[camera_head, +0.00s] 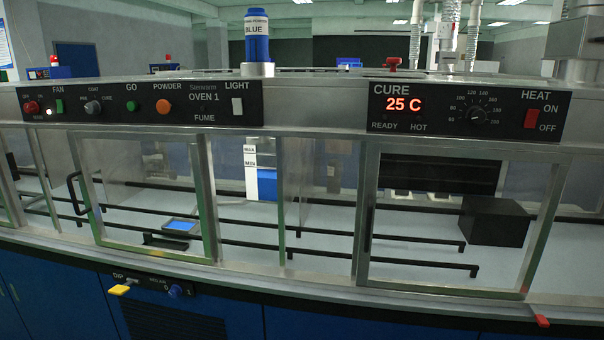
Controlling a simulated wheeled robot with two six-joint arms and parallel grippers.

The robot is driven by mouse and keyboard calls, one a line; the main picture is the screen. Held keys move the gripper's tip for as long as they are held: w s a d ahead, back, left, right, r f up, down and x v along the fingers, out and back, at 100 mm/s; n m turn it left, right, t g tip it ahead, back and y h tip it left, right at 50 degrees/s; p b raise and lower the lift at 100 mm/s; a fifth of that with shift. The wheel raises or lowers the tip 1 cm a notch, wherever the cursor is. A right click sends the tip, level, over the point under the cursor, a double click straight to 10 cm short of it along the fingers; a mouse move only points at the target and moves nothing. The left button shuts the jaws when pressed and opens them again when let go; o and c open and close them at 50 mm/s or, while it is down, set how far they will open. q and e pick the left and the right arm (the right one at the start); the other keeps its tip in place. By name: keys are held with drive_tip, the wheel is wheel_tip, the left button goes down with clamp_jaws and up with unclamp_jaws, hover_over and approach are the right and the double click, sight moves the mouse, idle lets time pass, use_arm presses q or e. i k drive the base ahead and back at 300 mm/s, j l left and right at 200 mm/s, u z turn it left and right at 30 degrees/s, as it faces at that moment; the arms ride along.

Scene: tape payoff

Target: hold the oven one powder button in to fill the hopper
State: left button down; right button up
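The oven one panel (140,103) runs along the upper left of the machine front. Its round orange powder button (163,107) sits under the label POWDER, between the green GO button (131,106) and the OVEN 1 lettering. A blue hopper bottle (257,38) marked BLUE stands upright on top of the machine. Behind the glass below is a white level strip (250,165) marked MAX and MIN, with blue (267,186) low beside it. Neither of my grippers is in view, and nothing touches the button.
A framed glass door (150,195) with a black handle is at left, another at right. The CURE panel (465,108) reads 25 C. A yellow DIP lever (120,289) and a red tab (542,320) stick out low in front. The space before the panels is clear.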

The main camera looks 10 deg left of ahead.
sight(164, 107)
drive_tip(key=u, duration=1.3)
